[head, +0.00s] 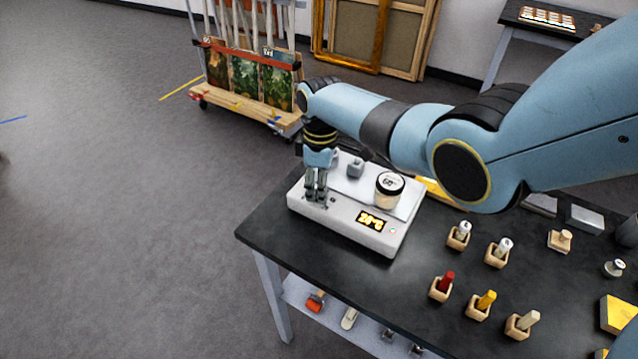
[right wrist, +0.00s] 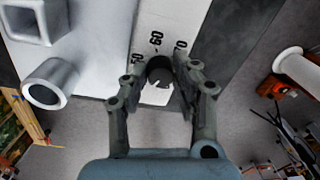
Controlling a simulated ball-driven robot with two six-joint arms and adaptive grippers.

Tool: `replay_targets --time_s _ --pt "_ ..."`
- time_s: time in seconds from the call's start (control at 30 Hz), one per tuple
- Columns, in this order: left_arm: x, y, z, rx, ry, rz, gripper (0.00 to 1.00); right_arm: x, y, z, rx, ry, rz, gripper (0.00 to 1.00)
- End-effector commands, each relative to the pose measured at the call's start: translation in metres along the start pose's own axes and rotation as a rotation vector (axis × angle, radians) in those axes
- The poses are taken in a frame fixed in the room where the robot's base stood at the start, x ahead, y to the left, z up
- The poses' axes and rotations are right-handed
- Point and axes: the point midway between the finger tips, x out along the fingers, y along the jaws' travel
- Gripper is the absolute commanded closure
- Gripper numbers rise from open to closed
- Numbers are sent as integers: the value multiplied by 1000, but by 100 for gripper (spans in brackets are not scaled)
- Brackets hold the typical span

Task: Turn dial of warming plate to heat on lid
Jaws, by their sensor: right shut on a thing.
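The warming plate (head: 345,217) is a white box with a yellow-lit display (head: 371,221) on its front, standing at the table's near left corner. A white jar with a dark-rimmed lid (head: 389,189) stands on top of it. My right gripper (head: 316,195) points down at the plate's front left. In the right wrist view my right gripper (right wrist: 160,78) is shut on the black dial (right wrist: 159,70). Printed numbers 50, 60 and 70 (right wrist: 156,38) curve around the dial. The left gripper is not in view.
Behind my gripper a grey fitting (head: 355,167) stands on the plate. To the right, small wooden holders with red (head: 445,282), yellow (head: 484,301) and pale pieces stand on the black table (head: 400,290). A cart with paintings (head: 246,78) stands beyond; open floor lies left.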

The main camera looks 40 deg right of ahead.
Motion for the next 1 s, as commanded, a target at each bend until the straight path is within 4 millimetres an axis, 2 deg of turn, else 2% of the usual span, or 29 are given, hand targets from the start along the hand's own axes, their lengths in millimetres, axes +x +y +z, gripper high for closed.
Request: replay_targets --time_s 1.0 --pt "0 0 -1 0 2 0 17 1 -3 1 962 61 -1 100"
